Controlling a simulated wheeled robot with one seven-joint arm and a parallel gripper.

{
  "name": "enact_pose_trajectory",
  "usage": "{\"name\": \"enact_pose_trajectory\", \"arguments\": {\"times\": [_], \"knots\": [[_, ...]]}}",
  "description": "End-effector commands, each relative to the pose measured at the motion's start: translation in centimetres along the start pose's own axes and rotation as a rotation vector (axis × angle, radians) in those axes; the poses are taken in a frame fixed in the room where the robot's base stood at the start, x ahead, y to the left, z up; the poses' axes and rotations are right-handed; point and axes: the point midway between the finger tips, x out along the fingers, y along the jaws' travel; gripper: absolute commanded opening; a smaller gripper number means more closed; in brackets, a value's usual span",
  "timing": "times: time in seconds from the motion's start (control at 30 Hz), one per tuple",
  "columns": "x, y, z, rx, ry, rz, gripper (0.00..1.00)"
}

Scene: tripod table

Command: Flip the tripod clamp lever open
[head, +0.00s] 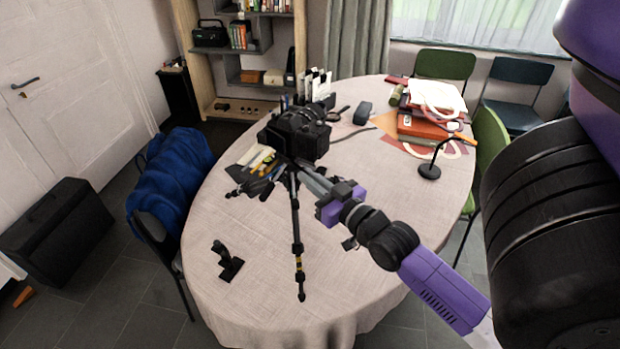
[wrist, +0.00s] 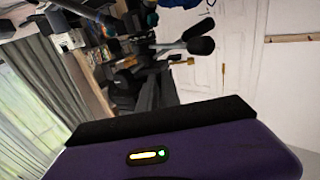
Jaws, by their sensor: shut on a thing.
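A black camera (head: 296,134) sits on top of a black tripod (head: 295,230), which stands upright on the table with its legs spread. My gripper (head: 306,172) reaches in from the right, and its fingertips are at the tripod head, just under the camera. The fingers are shut on a small part there, which appears to be the clamp lever. The lever is hidden by the fingers and too small to make out. In the wrist view, dark tripod parts (wrist: 198,38) with rounded handle ends show beyond my gripper's purple housing (wrist: 180,155).
The oval table (head: 350,290) has a pale cloth. A black joystick-like stand (head: 227,262) is at front left; pens and notes (head: 262,162) lie behind the tripod. A small black lamp (head: 430,168) and red books (head: 425,128) are at right. The front of the table is mostly clear.

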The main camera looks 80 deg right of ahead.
Motion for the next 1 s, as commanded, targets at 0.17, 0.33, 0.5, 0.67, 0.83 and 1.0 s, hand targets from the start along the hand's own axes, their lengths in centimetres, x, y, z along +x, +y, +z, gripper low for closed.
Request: {"name": "enact_pose_trajectory", "arguments": {"times": [0.17, 0.33, 0.5, 0.67, 0.83, 1.0], "knots": [[-0.1, 0.1, 0.4, -0.002, -0.008, -0.050, 0.00], [0.0, 0.5, 0.4, -0.002, -0.008, -0.104, 0.00], [0.0, 0.9, 0.3, -0.001, -0.008, -0.144, 0.00], [0.1, 1.1, 0.2, 0.000, -0.005, -0.158, 0.00], [0.1, 1.1, 0.1, 0.001, -0.004, -0.158, 0.00], [0.1, 1.1, 0.1, 0.000, -0.004, -0.157, 0.19]]}}
